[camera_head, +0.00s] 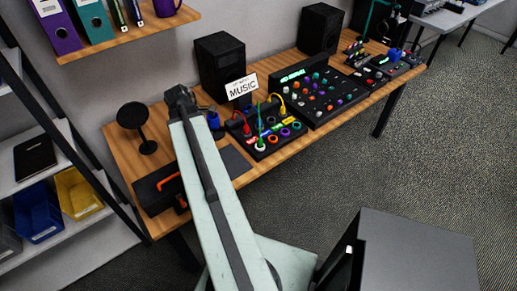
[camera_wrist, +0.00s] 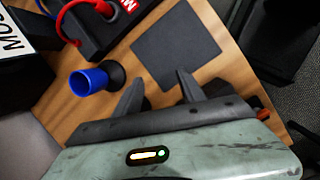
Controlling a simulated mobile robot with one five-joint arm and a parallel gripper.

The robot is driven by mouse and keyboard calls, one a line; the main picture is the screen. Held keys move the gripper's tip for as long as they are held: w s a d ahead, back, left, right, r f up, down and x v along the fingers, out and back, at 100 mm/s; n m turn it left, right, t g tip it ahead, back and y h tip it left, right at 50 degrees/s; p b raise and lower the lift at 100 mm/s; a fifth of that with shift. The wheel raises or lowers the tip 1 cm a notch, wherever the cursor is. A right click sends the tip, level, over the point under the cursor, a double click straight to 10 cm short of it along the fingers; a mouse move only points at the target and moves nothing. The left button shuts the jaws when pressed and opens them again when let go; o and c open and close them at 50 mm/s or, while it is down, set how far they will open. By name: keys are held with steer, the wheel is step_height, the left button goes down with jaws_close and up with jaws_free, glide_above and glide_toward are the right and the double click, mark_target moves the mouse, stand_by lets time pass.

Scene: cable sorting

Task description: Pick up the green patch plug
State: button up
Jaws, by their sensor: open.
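In the head view a thin green cable (camera_head: 260,118) stands up from the front part of a black patch panel (camera_head: 262,158). My gripper (camera_head: 180,93) is above the desk to the left of the panel. In the wrist view my gripper (camera_wrist: 158,85) is open with nothing between its fingers. The green cable does not show in that view; a red cable (camera_wrist: 72,17) does, at upper left.
A blue cup-shaped thing (camera_wrist: 88,81) and a dark square pad (camera_wrist: 178,46) lie near my fingers on the wooden desk. A MUSIC sign (camera_head: 241,87) stands behind the panel. A black speaker (camera_head: 219,66) stands further back. A black round stand (camera_head: 134,120) is at left.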

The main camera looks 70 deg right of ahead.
steer(key=n+g, duration=0.2)
glide_toward(259, 139)
step_height(259, 139, down, 3)
steer(key=f+b, duration=0.1)
steer(key=s+f+b, duration=0.1)
steer(key=b, duration=0.1)
steer(key=shift+s+f+t, duration=0.2)
steer(key=shift+s+t, duration=0.05)
steer(key=shift+t, duration=0.05)
steer(key=shift+d+r, duration=0.1)
steer(key=b+x, duration=0.4)
steer(key=x, duration=0.1)
steer(key=shift+s+d+b, duration=0.35)
steer(key=shift+d, duration=0.1)
steer(key=shift+r, duration=0.2)
jaws_close()
